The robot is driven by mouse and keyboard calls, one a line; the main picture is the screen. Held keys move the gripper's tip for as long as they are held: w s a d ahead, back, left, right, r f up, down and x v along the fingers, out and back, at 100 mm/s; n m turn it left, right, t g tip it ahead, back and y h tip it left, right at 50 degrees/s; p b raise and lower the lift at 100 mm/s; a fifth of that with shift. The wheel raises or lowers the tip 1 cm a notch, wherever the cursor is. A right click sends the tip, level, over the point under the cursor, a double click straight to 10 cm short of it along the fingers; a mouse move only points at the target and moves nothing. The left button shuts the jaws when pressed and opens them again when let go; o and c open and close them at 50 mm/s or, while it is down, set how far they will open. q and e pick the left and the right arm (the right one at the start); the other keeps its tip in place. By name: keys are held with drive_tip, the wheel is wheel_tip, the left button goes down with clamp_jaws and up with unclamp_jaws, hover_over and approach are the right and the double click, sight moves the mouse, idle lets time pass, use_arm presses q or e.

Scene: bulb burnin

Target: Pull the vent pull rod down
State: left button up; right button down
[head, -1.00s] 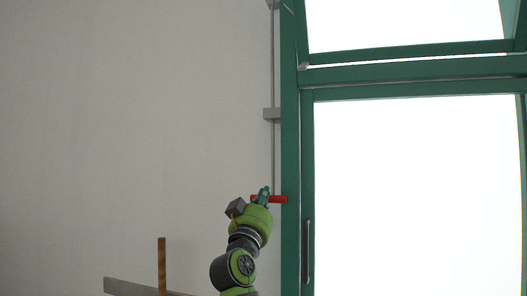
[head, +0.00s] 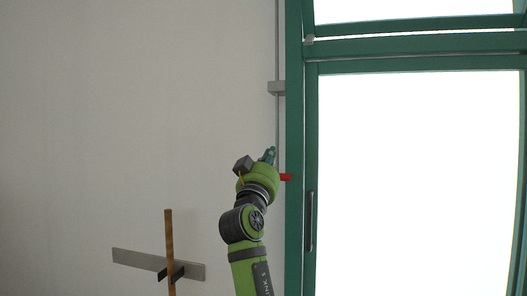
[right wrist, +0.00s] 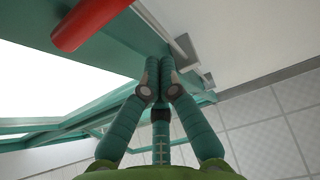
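The vent pull rod (head: 278,50) is a thin grey vertical rod on the wall, just left of the green frame. A red crosswise handle (head: 287,177) sits low by it; its left part is hidden behind my right gripper. In the right wrist view the red handle (right wrist: 92,22) is at the top left, apart from the fingers and cut off by the edge. My right gripper (head: 270,154) is beside the handle. In its wrist view the gripper's fingertips (right wrist: 159,72) are together, with nothing visible between them. My left gripper is out of view.
A grey bracket (head: 276,88) juts out at the rod. The green door frame (head: 294,130) with a dark door handle (head: 309,220) stands to the right. The wall between is bare.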

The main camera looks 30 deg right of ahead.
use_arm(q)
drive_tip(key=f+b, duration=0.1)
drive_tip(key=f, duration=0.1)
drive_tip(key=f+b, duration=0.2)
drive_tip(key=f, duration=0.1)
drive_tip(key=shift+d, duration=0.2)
use_arm(e)
drive_tip(key=v, duration=0.9)
drive_tip(key=shift+a+f, duration=0.3)
drive_tip(key=shift+f, duration=0.05)
drive_tip(key=shift+d, duration=0.1)
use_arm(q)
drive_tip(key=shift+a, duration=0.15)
